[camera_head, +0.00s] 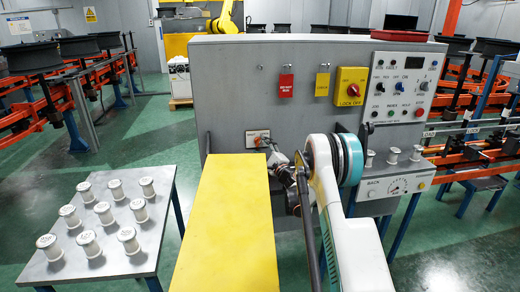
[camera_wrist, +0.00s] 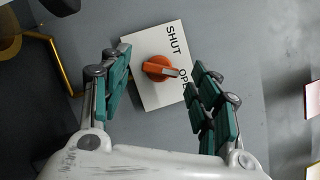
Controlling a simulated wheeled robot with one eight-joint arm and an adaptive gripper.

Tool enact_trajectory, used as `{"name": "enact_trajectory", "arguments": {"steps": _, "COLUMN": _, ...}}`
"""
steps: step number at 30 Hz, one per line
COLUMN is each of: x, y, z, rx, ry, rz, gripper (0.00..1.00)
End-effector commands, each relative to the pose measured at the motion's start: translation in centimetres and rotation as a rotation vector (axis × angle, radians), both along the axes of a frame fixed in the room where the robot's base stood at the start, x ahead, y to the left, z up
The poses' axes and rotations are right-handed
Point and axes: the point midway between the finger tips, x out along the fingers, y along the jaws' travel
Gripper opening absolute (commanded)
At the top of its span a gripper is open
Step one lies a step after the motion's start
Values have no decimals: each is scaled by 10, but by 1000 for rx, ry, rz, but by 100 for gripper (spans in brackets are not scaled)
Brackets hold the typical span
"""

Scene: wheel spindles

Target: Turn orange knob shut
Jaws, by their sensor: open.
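The orange knob (camera_wrist: 156,67) sits on a white plate (camera_wrist: 145,97) lettered SHUT and OPEN in the wrist view. Its pale-striped handle points toward the OPEN lettering, part of which is hidden by a finger. In the head view the plate (camera_head: 252,135) is on the grey cabinet's front, left of my arm. My gripper (camera_wrist: 160,78) is open, its green-padded fingers on either side of the knob and apart from it. In the head view my gripper (camera_head: 277,157) is just in front of the plate, and the knob is small there.
A yellow block-like top (camera_head: 225,230) stands in front of the cabinet (camera_head: 235,90). A grey table (camera_head: 95,260) with several white spools is at the left. A red lock-off switch (camera_head: 350,87) and a control panel (camera_head: 405,85) are on the cabinet's upper right.

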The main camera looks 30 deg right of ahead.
Motion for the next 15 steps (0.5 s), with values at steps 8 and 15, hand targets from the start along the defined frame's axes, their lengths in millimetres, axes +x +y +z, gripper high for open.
{"name": "enact_trajectory", "arguments": {"steps": 8, "x": 20, "y": 1, "z": 4, "rx": -1, "ry": 0, "rz": -1, "gripper": 57}}
{"name": "enact_trajectory", "arguments": {"steps": 15, "x": 21, "y": 1, "z": 4, "rx": -1, "ry": 0, "rz": -1, "gripper": 57}}
